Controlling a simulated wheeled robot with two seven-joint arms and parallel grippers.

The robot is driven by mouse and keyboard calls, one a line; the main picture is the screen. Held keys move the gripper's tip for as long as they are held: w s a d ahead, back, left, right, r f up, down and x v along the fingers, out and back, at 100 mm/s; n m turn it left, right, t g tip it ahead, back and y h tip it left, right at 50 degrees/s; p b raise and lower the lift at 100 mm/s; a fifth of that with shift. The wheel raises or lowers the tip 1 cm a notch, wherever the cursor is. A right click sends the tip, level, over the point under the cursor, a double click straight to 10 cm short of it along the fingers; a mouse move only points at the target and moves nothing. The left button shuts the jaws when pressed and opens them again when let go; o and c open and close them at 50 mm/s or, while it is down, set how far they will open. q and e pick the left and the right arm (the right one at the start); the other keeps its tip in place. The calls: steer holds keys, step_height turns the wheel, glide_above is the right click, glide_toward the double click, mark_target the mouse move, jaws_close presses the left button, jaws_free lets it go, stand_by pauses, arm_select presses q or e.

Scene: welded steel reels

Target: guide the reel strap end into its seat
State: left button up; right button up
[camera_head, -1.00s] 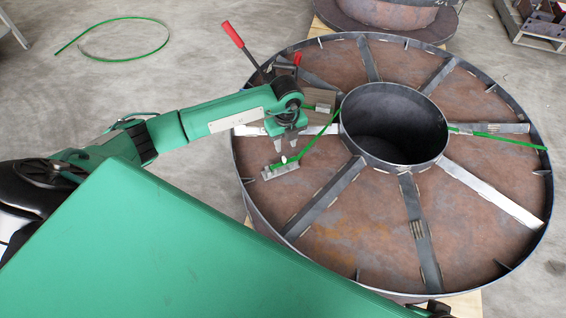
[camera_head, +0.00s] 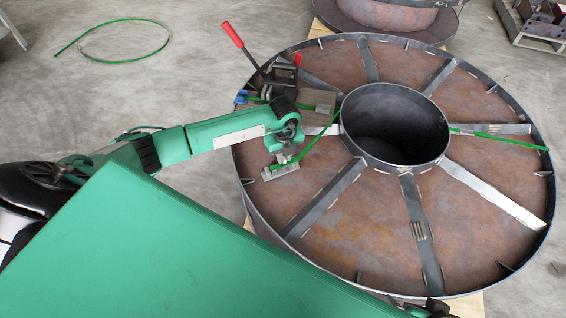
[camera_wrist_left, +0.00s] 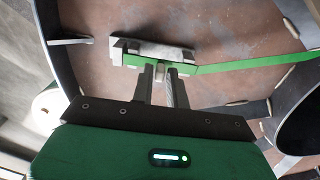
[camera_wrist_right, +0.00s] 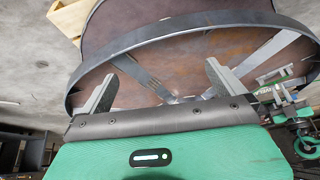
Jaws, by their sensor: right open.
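The green strap (camera_head: 318,138) runs from the reel hub to a small grey metal seat (camera_head: 282,172) on the left of the reel face. In the left wrist view the green strap end (camera_wrist_left: 133,61) lies along the grey seat (camera_wrist_left: 178,53); how deep it sits I cannot tell. My left gripper (camera_head: 287,154) is down at the strap end. In the left wrist view its fingers (camera_wrist_left: 161,72) are close together with a small pale tab of the strap end between them. My right gripper (camera_wrist_right: 162,72) is open and empty, above the reel's rim.
A clamp with a red-handled lever (camera_head: 233,34) stands at the reel's upper-left rim. The hub opening (camera_head: 393,125) and raised spokes break up the reel face. Another green strap (camera_head: 510,141) lies on the right. A green loop (camera_head: 115,22) lies on the floor.

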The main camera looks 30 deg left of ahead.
mark_target(284, 158)
arm_select(q)
jaws_close()
steer(key=shift+r, duration=0.1)
steer(key=shift+r, duration=0.5)
step_height(284, 158, up, 5)
steer(key=shift+w+f+p, duration=0.1)
steer(key=shift+f+p, duration=0.05)
steer(key=shift+p, duration=0.3)
step_height(284, 158, up, 14)
steer(key=p, duration=0.1)
arm_select(e)
steer(key=f, duration=0.1)
steer(key=d+f+g, duration=0.1)
steer(key=shift+s+f+h, duration=0.15)
steer(key=shift+f+h, duration=0.15)
steer(key=shift+f, duration=0.05)
